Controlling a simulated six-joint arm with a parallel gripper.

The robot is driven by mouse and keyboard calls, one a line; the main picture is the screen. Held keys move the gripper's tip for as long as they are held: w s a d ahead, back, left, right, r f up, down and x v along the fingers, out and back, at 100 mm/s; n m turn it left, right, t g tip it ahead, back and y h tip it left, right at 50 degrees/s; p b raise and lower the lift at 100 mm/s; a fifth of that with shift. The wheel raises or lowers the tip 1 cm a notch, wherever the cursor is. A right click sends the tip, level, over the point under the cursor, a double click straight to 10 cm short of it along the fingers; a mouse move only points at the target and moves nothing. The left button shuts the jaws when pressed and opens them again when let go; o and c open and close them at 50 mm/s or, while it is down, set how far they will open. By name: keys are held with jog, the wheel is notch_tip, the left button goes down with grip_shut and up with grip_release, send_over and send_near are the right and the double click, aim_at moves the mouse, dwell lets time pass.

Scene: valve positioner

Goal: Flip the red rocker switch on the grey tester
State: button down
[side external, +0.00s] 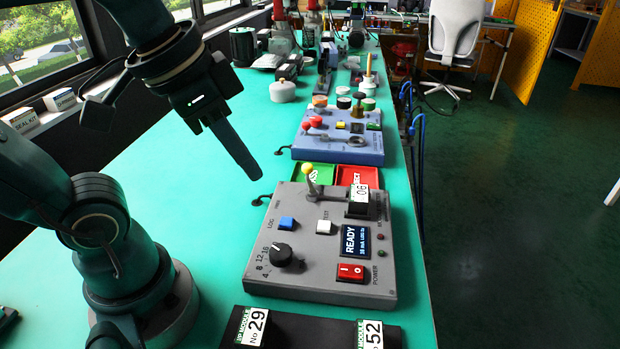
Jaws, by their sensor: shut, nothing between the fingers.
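The grey tester (310,262) lies flat on the green bench top. Its red rocker switch (350,272) sits at the near right corner of its top face, beside the POWER label, with white marks on it. The tester also carries a small display (354,244) reading READY, a black knob (281,254), a blue button (287,223), a white button (323,227) and a lever with a yellow ball (307,169). My gripper (257,176) is shut and empty, above the bench to the upper left of the tester, apart from it and from the switch.
A dark holder with number tags (310,332) lies in front of the tester. Green (314,176) and red (357,176) trays and a blue panel (335,148) with knobs stand behind it. A white lidded pot (282,91) stands farther back.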

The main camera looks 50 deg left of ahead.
jog(key=w+d+r+m+g, duration=0.3)
jog(key=w+d+r+m, duration=0.1)
jog(key=w+d, duration=0.15)
jog(key=w+d+f+m+g, duration=0.1)
jog(key=w+d+f+m, duration=0.1)
jog(key=w+d+f, duration=0.2)
jog(key=shift+w+d+f+m+g, duration=0.3)
jog(key=shift+d+f+m+g, duration=0.1)
jog(key=shift+d+f, duration=0.1)
jog(key=shift+f, duration=0.1)
notch_tip(320, 180, down, 8)
jog(key=shift+r, duration=0.2)
jog(key=shift+s+a+r, duration=0.15)
jog(key=shift+s+a, duration=0.35)
jog(key=shift+a, duration=0.05)
jog(key=shift+r, duration=0.15)
